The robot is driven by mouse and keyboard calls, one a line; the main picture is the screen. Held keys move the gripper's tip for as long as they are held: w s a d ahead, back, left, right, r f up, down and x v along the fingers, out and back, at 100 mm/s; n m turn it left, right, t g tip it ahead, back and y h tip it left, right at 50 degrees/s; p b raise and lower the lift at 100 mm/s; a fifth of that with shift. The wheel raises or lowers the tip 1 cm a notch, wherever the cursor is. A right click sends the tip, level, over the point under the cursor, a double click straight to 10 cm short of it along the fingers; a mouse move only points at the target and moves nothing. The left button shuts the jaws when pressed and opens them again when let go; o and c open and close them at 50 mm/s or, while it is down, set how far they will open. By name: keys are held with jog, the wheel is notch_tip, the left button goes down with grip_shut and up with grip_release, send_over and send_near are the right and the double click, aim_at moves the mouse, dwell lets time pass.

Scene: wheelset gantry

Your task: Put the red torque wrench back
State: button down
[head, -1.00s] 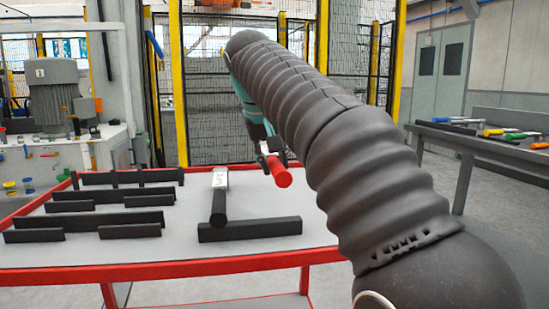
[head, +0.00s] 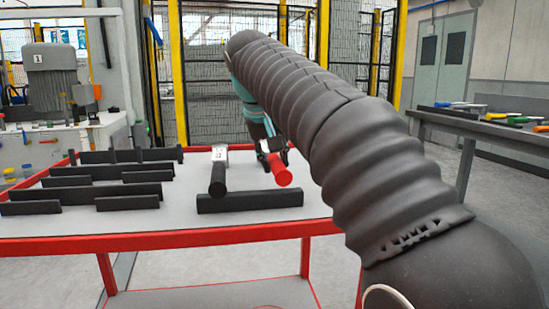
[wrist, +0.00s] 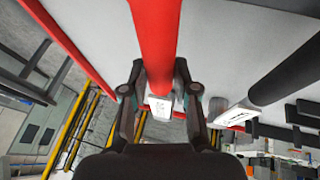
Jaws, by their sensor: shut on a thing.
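The red torque wrench (head: 279,170) is in my gripper (head: 273,152), over the right part of the red-edged table (head: 150,245). In the wrist view my gripper (wrist: 160,90) is shut on the wrench, whose red handle (wrist: 155,35) runs up between the fingers; a white label piece (wrist: 160,104) shows at its lower end. In the head view my arm hides part of the wrench and gripper. A second wrench with a black handle (head: 217,180) and a white label lies on the table to the left of the red one.
Several black rails (head: 120,190) stand in rows on the table's left. Another black bar (head: 250,201) lies in front of the wrenches. A bench with coloured tools (head: 490,130) is at the right. Yellow-posted mesh fencing (head: 217,95) stands behind.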

jog(key=shift+f+b, duration=0.4)
jog(key=shift+f, duration=0.25)
dwell(0.3)
jog(key=c, duration=0.8)
grip_release()
jog(key=v, duration=1.1)
jog(key=s+d+f, duration=0.2)
jog(key=s+d, duration=0.1)
jog(key=d, duration=0.4)
jog(key=s+d+f+m, duration=0.1)
jog(key=s+d+f, duration=0.2)
jog(key=s+f, duration=0.3)
jog(key=s+d+f+m+y+p, duration=0.1)
jog(key=s+d+f, duration=0.3)
jog(key=f, duration=1.1)
jog(key=s+d+f+y+p, duration=0.1)
jog(key=s+d+f, duration=0.3)
jog(key=s+f, duration=0.6)
jog(key=shift+d+f+m, duration=0.15)
jog(key=shift+d+m, duration=0.1)
jog(key=shift+m, duration=0.15)
